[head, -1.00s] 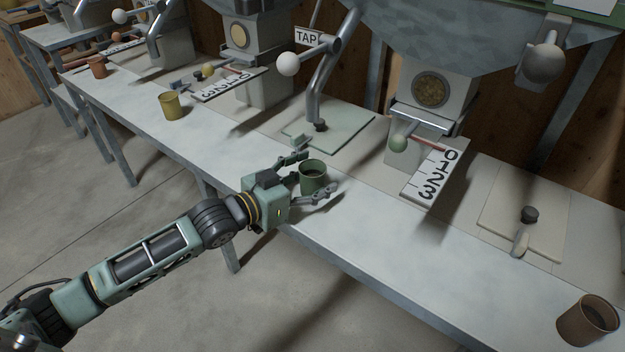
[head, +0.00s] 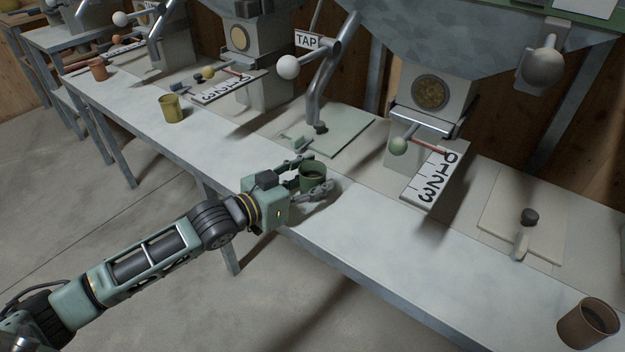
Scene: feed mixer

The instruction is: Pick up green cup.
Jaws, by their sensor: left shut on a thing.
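The green cup (head: 313,172) is upright at the middle of the long grey table, near its front edge. My left gripper (head: 312,179) reaches in from the left and is shut on the cup, with one finger on its far side and one on its near side. The near finger hides the lower part of the cup, so I cannot tell whether its base touches the table. My right gripper is not in view.
A yellow cup (head: 172,108) and an orange cup (head: 98,69) stand farther left on the table (head: 400,250). A brown cup (head: 587,322) stands at the right front. A numbered scale (head: 430,178) and a tap (head: 318,95) are behind.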

